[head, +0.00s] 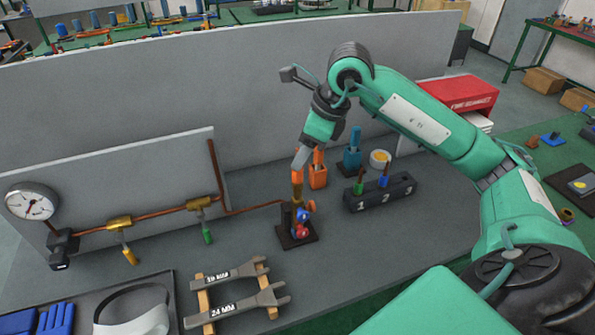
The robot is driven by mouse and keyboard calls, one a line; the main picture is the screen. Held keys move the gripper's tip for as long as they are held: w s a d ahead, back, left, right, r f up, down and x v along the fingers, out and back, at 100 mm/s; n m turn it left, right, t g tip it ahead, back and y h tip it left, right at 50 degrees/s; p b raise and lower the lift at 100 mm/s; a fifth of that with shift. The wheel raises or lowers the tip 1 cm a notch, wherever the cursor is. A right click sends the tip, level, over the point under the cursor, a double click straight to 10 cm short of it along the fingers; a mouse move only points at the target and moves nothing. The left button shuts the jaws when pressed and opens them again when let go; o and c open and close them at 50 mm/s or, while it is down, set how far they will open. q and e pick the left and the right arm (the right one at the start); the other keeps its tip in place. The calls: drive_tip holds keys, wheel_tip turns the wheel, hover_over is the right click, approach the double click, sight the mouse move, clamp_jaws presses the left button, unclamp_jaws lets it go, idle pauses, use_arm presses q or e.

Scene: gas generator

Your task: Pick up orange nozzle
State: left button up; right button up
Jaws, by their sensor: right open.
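An orange upright piece (318,176), which looks like the orange nozzle, stands on the grey bench near the middle. Another orange part (297,178) rises above a brass fitting with red and blue knobs on a dark base plate; I cannot tell which of the two is the nozzle. My right gripper (301,158) comes down from above and is open. Its tip is just above the orange part over the fitting and left of the orange upright piece. Whether it touches either is too small to tell. My left gripper is not in view.
A pressure gauge (33,202) and copper pipe lie left. A wrench rack (235,292) is in front. A grey partition (150,95) runs behind.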

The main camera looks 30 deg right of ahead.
drive_tip(key=p+x, duration=0.2)
drive_tip(key=x, duration=0.2)
drive_tip(key=shift+s+f, duration=0.15)
drive_tip(key=shift+f, duration=0.45)
drive_tip(key=shift+c, duration=0.4)
clamp_jaws()
